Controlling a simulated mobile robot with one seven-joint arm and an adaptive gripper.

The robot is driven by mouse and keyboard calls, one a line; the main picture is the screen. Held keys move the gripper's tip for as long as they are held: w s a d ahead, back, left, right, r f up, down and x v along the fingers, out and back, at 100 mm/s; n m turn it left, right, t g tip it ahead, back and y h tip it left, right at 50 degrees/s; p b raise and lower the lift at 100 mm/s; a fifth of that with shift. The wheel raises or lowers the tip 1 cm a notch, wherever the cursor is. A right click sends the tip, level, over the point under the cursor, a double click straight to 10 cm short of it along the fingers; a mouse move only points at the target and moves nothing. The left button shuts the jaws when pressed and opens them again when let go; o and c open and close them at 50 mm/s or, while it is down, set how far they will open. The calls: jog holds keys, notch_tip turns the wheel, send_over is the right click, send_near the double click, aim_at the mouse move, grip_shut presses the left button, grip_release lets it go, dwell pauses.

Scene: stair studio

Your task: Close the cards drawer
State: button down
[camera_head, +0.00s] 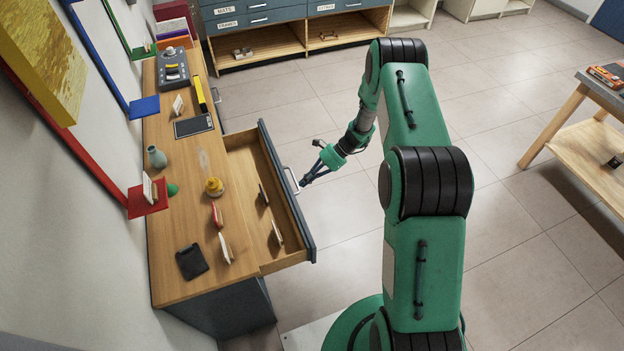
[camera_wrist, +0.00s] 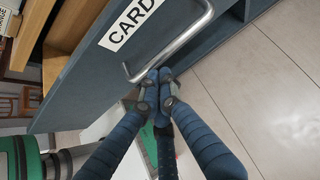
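The cards drawer (camera_head: 300,222) is pulled well out of the wooden-topped desk on the left. In the wrist view its dark blue-grey front (camera_wrist: 85,85) carries a white label (camera_wrist: 130,22) reading "CARD", the rest cut off. Its silver bar handle (camera_head: 291,181) shows at close range in the wrist view (camera_wrist: 175,45). My gripper (camera_head: 303,183) is outside the drawer front, right at the handle. In the wrist view my gripper's fingertips (camera_wrist: 158,82) are drawn together beside the lower end of the handle. I cannot tell whether they touch it. Nothing shows between them.
Small cards (camera_head: 277,233) stand inside the open drawer. A workbench (camera_head: 590,150) stands at the right. The tiled floor (camera_head: 530,240) between is clear.

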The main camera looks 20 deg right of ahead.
aim_at(286, 177)
jog(key=a, duration=1.9)
jog(key=shift+a, duration=0.4)
jog(key=shift+d, duration=0.15)
jog(key=shift+d+f, duration=0.15)
jog(key=shift+d, duration=0.05)
jog(key=d, duration=0.3)
jog(key=shift+f, duration=0.25)
jog(key=p+v, duration=0.1)
jog(key=v, duration=0.8)
jog(key=shift+d, duration=0.2)
jog(key=shift+d+r+p, duration=0.3)
jog(key=shift+d, duration=0.1)
